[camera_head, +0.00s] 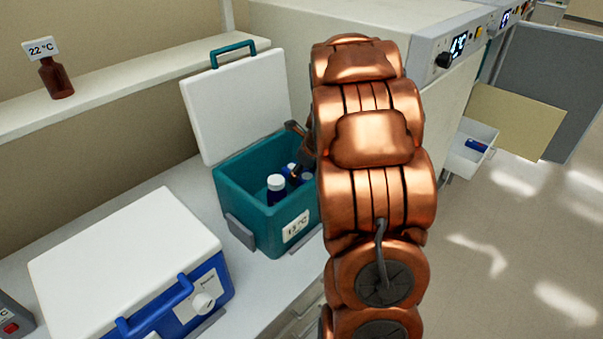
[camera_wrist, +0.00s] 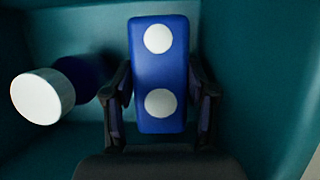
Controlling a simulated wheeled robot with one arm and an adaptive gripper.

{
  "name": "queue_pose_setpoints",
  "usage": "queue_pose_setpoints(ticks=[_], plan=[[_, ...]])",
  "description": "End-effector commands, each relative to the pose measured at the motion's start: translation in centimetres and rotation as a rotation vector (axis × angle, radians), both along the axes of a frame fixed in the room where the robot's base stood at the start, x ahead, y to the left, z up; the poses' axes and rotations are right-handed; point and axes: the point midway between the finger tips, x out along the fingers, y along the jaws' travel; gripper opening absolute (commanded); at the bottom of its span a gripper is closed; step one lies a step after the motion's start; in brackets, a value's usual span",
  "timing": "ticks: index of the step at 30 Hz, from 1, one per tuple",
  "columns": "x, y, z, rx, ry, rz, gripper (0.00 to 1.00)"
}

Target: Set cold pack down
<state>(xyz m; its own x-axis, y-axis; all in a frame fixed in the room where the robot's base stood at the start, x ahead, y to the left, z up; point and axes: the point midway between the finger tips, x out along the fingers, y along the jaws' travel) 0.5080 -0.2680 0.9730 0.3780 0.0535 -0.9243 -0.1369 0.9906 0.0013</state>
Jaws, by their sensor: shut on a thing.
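The cold pack is a blue block with two white dots (camera_wrist: 158,72). In the wrist view it sits between the two fingers of my gripper (camera_wrist: 160,105), which is shut on it. My gripper is down inside the teal cooler (camera_head: 262,226), whose white lid stands open behind it. In the head view my copper arm hides most of the gripper and the cold pack. A dark blue bottle with a white cap (camera_head: 276,189) stands in the cooler, left of the gripper. I cannot tell whether the pack touches the cooler floor.
A closed blue cooler with a white lid (camera_head: 125,262) stands at the front left. A brown bottle (camera_head: 56,77) with a 22 °C tag stands on the shelf. A white bin (camera_head: 470,148) holding a blue item is at the right. The cooler walls are close around the gripper.

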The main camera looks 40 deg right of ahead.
Motion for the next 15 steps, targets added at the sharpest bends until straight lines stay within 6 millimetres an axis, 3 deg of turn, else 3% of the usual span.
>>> queue_pose_setpoints(ticks=[15], plan=[[0.04,0.01,-1.12,-0.002,-0.001,0.001,0.14]])
